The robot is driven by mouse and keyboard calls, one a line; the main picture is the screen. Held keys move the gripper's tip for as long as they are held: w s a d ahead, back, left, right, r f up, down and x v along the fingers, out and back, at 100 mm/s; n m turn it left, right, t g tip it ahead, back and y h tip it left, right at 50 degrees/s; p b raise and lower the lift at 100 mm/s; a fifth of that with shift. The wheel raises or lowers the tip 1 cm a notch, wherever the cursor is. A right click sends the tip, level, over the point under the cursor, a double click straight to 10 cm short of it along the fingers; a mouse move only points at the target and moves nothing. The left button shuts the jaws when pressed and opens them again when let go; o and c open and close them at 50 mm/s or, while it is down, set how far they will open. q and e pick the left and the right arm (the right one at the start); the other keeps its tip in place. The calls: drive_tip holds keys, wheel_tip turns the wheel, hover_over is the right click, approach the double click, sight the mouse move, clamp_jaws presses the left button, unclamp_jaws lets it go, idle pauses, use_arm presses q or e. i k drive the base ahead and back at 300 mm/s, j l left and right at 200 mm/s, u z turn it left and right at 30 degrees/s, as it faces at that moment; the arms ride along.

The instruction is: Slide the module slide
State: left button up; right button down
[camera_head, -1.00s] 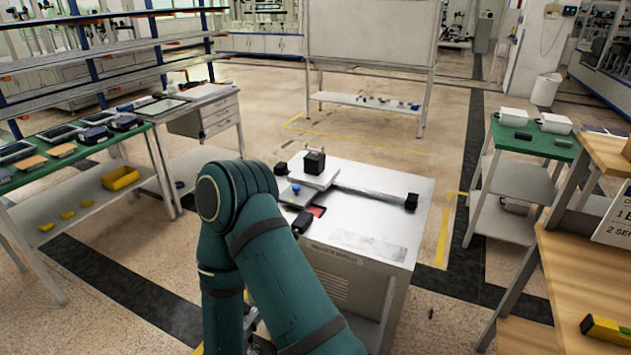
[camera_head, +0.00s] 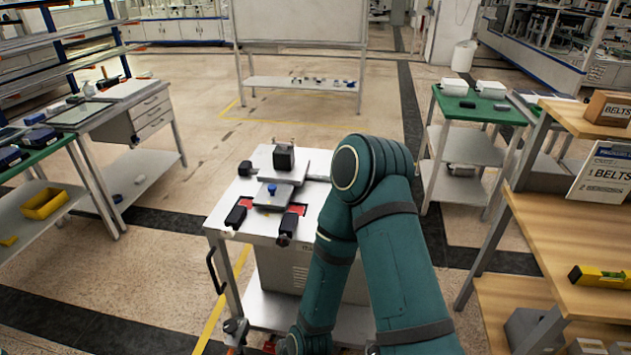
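The module slide (camera_head: 318,166) is a light grey plate on top of a white cabinet cart (camera_head: 230,190), near its left end. A dark cube-shaped block (camera_head: 283,157) stands on the slide. A smaller grey plate with a blue knob (camera_head: 272,188) sits at its front. A teal arm of mine rises from the bottom and crosses in front of the cart's right part, hiding the rail's right stretch. I cannot tell whether the arm touches the slide.
Black blocks (camera_head: 235,215) and red patches (camera_head: 297,209) lie on the cart's front. A green-topped table (camera_head: 480,112) stands right, wooden shelving (camera_head: 590,230) at far right. A bench (camera_head: 110,100) stands left. The floor between the bench and cart is clear.

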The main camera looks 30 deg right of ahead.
sight(279, 166)
drive_tip(key=i+j+z, duration=0.1)
drive_tip(key=z, duration=0.3)
drive_tip(key=i+j+z, duration=0.2)
drive_tip(key=z, duration=0.25)
drive_tip(key=i+j+z, duration=0.1)
drive_tip(key=z, duration=0.3)
drive_tip(key=j, duration=0.05)
